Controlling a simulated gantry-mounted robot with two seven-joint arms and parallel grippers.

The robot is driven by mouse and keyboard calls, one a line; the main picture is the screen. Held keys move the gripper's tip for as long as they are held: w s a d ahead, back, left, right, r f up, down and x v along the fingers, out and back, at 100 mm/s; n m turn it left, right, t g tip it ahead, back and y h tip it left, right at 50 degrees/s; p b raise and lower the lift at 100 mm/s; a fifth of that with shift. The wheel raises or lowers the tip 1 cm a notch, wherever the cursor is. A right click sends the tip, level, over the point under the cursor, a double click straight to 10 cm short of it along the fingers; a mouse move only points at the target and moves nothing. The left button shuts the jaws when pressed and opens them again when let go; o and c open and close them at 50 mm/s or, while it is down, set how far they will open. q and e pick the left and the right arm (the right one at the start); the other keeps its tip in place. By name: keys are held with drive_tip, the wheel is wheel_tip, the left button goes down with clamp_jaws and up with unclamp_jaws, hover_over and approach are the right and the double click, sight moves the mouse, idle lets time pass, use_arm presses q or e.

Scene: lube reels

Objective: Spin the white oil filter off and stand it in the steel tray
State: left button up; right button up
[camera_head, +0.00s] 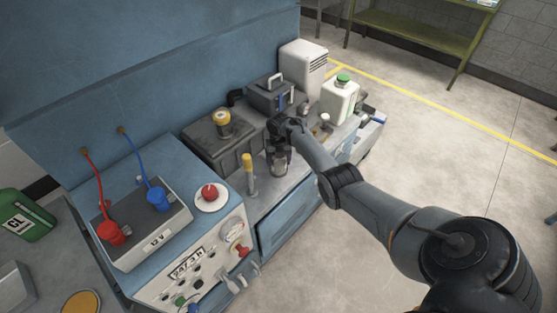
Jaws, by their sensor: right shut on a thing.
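My right gripper (281,138) reaches in over the bench and is shut, pointing down. Just below it is a greyish cylinder (280,163), which seems to be the oil filter held in the jaws. The dark fingers and the small size hide the grip, and I cannot tell whether the cylinder is still attached to anything. I cannot make out the steel tray for certain. My left gripper is not in view.
A dark box (205,147) with a yellow-topped part stands left of the gripper. A yellow-topped post (249,175) is near it. Behind are a dark case (268,95), a white canister (303,68) and a green-capped white bottle (340,98). A red knob (210,193) sits left.

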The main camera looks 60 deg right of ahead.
drive_tip(key=shift+f, duration=0.15)
drive_tip(key=n+b, duration=0.1)
drive_tip(key=n, duration=0.2)
drive_tip(key=shift+s+f, duration=0.1)
drive_tip(key=shift+f, duration=0.05)
drive_tip(key=shift+n+b, duration=0.45)
drive_tip(key=shift+n, duration=0.55)
